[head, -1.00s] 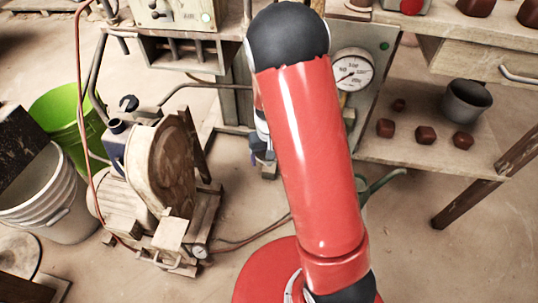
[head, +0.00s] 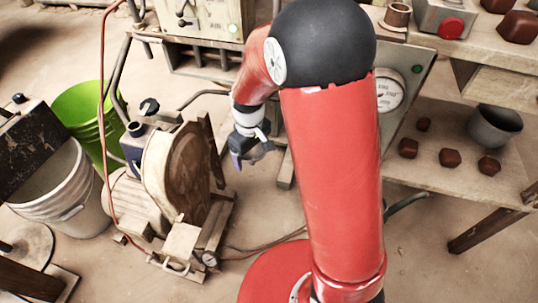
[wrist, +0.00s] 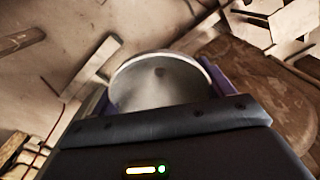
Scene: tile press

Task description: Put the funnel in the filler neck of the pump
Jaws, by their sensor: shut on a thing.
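The pump (head: 165,185) stands on the floor at the left in the head view, with a large round guard. A short dark filler neck (head: 137,129) rises from its blue tank, beside a dark knob. My gripper (head: 250,158) is in the air to the right of the pump, apart from it. In the wrist view a grey, round, wide-mouthed funnel (wrist: 160,82) sits between my purple fingers, and the gripper is shut on it. The funnel's lower part is hidden in the wrist view, and in the head view the funnel is hard to make out.
A red hose (head: 103,110) hangs by the pump. A green bucket (head: 75,110) and white bucket (head: 60,205) stand left of it. A machine (head: 205,18) is behind. A shelf (head: 455,185) with brown blocks and a grey pot (head: 494,128) is at the right.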

